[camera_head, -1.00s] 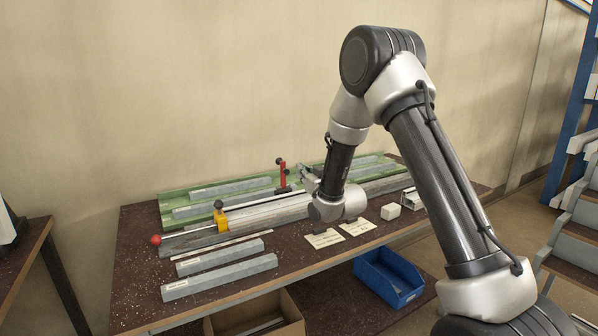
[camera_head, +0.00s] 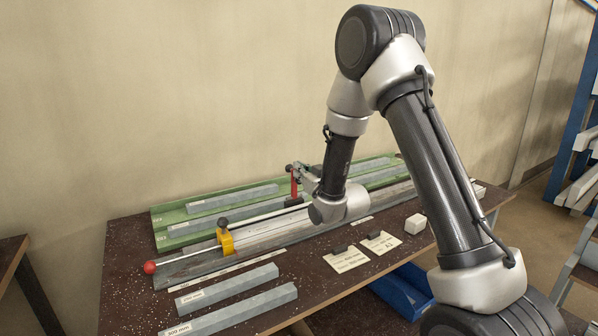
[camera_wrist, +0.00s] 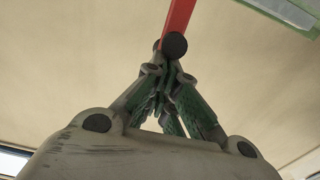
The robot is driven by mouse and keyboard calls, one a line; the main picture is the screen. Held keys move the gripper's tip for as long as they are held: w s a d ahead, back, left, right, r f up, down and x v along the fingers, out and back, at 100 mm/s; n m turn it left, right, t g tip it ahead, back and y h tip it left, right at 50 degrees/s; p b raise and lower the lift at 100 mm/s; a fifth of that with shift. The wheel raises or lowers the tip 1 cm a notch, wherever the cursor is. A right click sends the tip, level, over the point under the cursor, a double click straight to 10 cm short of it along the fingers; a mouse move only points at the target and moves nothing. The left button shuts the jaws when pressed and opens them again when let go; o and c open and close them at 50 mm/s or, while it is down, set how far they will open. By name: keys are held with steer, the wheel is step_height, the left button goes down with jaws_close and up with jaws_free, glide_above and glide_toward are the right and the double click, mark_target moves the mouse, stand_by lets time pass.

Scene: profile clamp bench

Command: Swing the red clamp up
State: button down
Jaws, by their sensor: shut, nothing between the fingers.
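The red clamp (camera_head: 294,186) stands roughly upright on the long metal profile bed, behind the rod. A dark round knob shows at its top. My gripper (camera_head: 305,172) is beside its upper part, on the right, its fingers partly hidden by my wrist. In the wrist view the fingers (camera_wrist: 170,72) are drawn together and empty. The red bar (camera_wrist: 178,22) of the clamp rises just beyond their tips, with its dark round knob (camera_wrist: 174,45) right at them. I cannot tell whether they touch.
Loose grey bars (camera_head: 240,312) lie in front. Labelled cards (camera_head: 346,260) and a white block (camera_head: 415,224) are right. A blue bin (camera_head: 400,295) is below.

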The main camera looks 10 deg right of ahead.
steer(key=shift+w+a+r, duration=0.2)
steer(key=shift+w, duration=0.35)
steer(key=shift+w+a+r, duration=0.15)
steer(key=shift+w, duration=0.4)
